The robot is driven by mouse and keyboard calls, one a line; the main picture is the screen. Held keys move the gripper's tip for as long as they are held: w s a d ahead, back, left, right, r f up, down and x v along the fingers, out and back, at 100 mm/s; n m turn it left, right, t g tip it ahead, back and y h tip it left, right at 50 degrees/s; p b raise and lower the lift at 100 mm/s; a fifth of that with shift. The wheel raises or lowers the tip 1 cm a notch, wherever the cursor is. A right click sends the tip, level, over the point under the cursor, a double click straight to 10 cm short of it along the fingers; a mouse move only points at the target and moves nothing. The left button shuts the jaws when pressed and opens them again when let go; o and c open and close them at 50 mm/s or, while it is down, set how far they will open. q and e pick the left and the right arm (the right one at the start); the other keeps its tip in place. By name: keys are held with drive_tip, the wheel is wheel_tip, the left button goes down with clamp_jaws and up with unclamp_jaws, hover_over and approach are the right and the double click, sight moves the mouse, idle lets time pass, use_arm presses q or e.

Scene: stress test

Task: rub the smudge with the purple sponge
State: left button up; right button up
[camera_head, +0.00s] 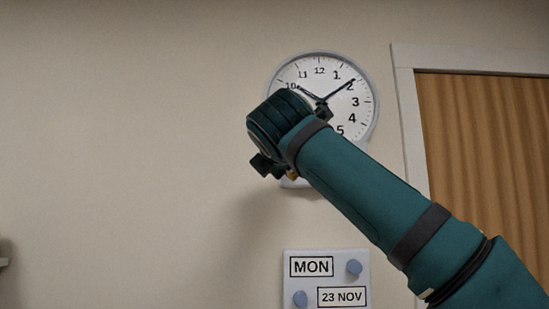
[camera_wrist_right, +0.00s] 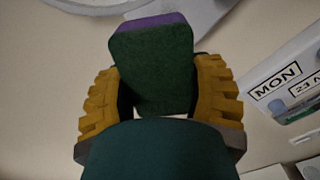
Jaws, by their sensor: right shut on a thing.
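The sponge (camera_wrist_right: 153,75) has a dark green face toward the camera and a purple layer along its top edge in the right wrist view. My right gripper (camera_wrist_right: 157,88) is shut on it, with one yellow ridged finger on each side. In the head view my right arm (camera_head: 365,190) reaches up from the lower right, and its wrist covers the sponge and most of the gripper. I see no smudge in either view; the wall behind my wrist is hidden. My left gripper is not in view.
A round wall clock (camera_head: 357,118) is partly covered by my right wrist. A calendar board (camera_head: 329,280) reading MON and 23 NOV hangs below, and shows at the right in the wrist view (camera_wrist_right: 290,88). A white-framed wooden door (camera_head: 480,150) stands right. The wall (camera_head: 120,150) at left is bare.

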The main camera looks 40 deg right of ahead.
drive_tip(key=shift+d+r, duration=0.15)
drive_tip(key=shift+d, duration=0.15)
drive_tip(key=shift+w+d+p, duration=0.2)
drive_tip(key=shift+d+p, duration=0.1)
drive_tip(key=shift+p, duration=0.05)
drive_tip(key=p+x, duration=0.1)
drive_tip(key=x, duration=0.3)
drive_tip(key=shift+w+a+f+p, duration=0.15)
drive_tip(key=shift+f+p, duration=0.05)
drive_tip(key=shift+p, duration=0.2)
drive_tip(key=shift+p+x, duration=0.55)
drive_tip(key=shift+x, duration=0.35)
drive_tip(key=s+d, duration=0.2)
drive_tip(key=d, duration=0.1)
drive_tip(key=shift+s+r, duration=0.1)
drive_tip(key=shift+s, duration=0.2)
